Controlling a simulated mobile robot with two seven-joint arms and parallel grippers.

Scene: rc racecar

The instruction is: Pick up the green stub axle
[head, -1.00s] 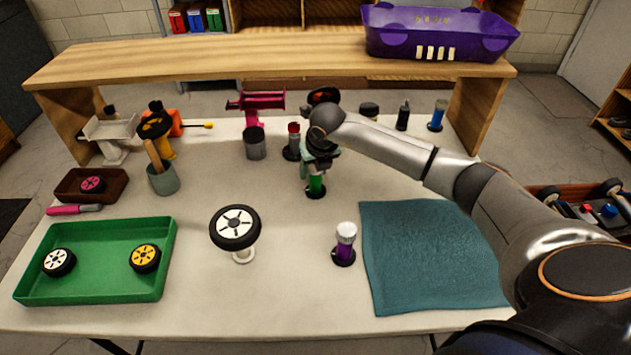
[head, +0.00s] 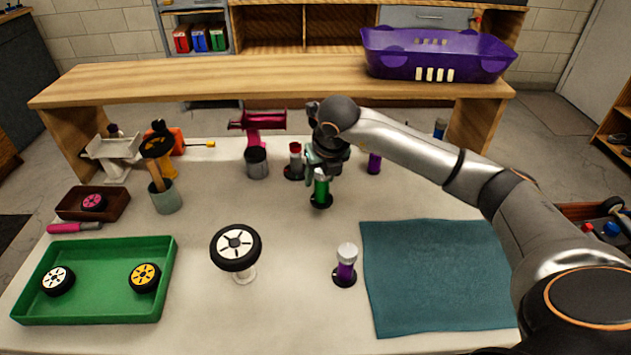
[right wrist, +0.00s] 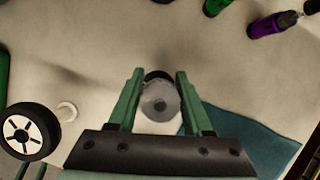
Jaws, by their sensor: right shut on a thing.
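The green stub axle (head: 321,188), a green upright cylinder with a pale top and a black round base, is at the middle of the table. My right gripper (head: 323,168) is shut on its upper end from above. In the right wrist view, the two green fingers of my right gripper (right wrist: 157,102) are on either side of the axle's round grey top (right wrist: 160,103). The axle looks upright. I cannot tell surely whether its base touches the table.
A purple stub axle (head: 345,268) stands in front. A wheel on a stand (head: 236,248), a green tray (head: 95,318) with two wheels and a teal mat (head: 435,275) surround it. Behind are a red-topped part (head: 295,160), a grey cup (head: 256,163) and the wooden shelf (head: 200,82).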

